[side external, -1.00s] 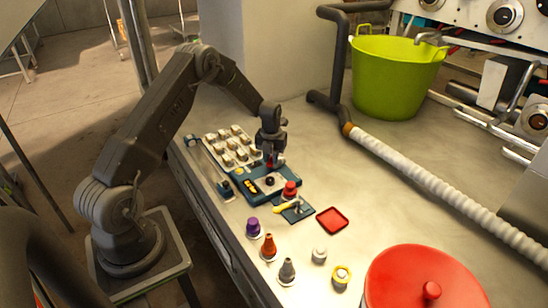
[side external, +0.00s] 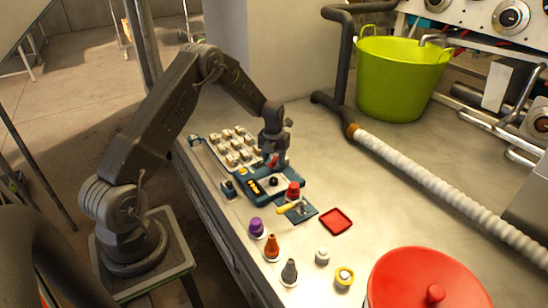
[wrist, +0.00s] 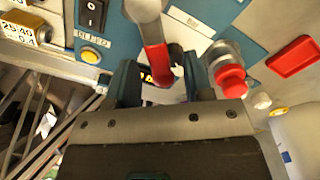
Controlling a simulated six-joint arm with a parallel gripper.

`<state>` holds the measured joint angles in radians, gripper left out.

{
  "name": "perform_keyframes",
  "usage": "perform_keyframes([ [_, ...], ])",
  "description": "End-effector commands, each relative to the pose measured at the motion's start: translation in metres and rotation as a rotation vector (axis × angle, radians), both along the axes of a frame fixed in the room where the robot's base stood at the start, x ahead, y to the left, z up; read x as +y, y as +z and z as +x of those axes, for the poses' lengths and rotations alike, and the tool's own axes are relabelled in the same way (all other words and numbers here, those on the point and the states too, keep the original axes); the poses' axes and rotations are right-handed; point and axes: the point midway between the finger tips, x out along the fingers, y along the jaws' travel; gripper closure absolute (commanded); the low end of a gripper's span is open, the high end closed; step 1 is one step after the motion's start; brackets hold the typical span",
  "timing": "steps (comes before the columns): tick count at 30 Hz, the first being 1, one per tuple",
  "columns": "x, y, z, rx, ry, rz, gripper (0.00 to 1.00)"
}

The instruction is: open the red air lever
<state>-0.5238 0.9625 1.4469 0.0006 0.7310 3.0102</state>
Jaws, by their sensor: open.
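The red air lever (wrist: 157,62) shows in the wrist view as a red handle with a pale rounded end. It lies between the two open fingers of my gripper (wrist: 162,82), closer to the left one. I cannot tell whether a finger touches it. In the side external view my gripper (side external: 273,160) is low over the blue panel (side external: 262,188), and a bit of the red lever (side external: 273,161) shows at its fingertips. The lever's pivot is hard to make out.
A red knob (wrist: 230,78) on a silver body stands close right of my gripper. A yellow-handled valve (side external: 290,209) and a red tray (side external: 336,221) are nearby. White blocks (side external: 233,147) sit behind. Several coloured nozzles and a red lid (side external: 425,275) are in front.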

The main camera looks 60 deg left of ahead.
Motion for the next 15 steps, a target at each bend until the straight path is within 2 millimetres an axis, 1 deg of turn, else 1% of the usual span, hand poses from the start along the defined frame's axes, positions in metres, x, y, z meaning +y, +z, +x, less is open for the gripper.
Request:
perform_keyframes([
  [5, 0.000, 0.001, 0.000, 0.001, 0.000, -0.001, 0.53],
  [8, 0.000, 0.008, 0.000, -0.001, 0.000, 0.001, 0.53],
  [11, 0.000, 0.022, 0.001, -0.002, 0.000, 0.002, 0.53],
  [15, 0.000, 0.052, 0.001, -0.005, 0.000, 0.002, 0.53],
])
